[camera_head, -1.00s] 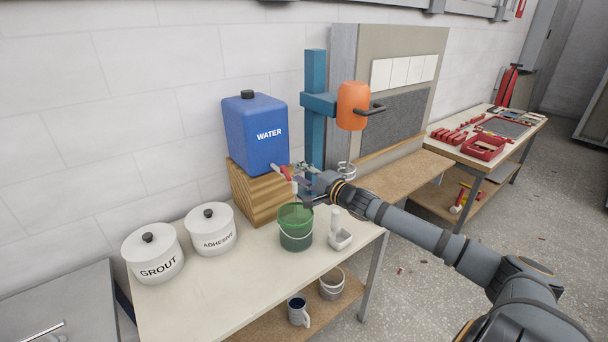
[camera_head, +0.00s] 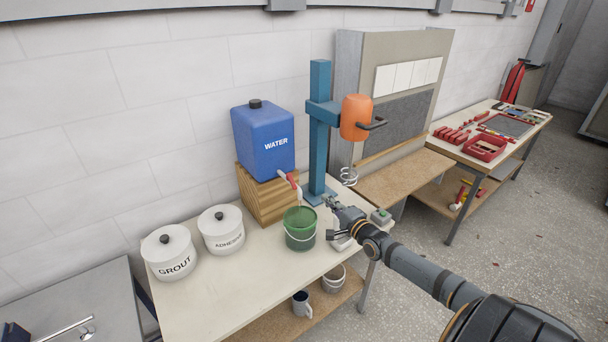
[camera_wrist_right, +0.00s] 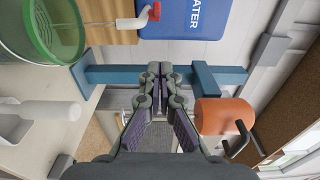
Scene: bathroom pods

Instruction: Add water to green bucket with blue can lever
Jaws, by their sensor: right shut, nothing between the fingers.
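The blue water can (camera_head: 262,142) stands on a wooden block above the table. Its white spout with a red lever (camera_head: 292,181) points out over the green bucket (camera_head: 300,236), which stands upright on the table. My right gripper (camera_head: 331,219) is shut and empty, right of the bucket and apart from the lever. The wrist view shows its closed fingers (camera_wrist_right: 162,74), the red lever (camera_wrist_right: 154,12) and part of the bucket (camera_wrist_right: 40,30). My left gripper does not clearly show.
A blue stand (camera_head: 319,130) with an orange mixer (camera_head: 356,118) rises behind my right gripper. The grout pot (camera_head: 169,255) and adhesive pot (camera_head: 221,230) stand on the left. A white container, partly hidden by my gripper, sits right of the bucket. The table front is clear.

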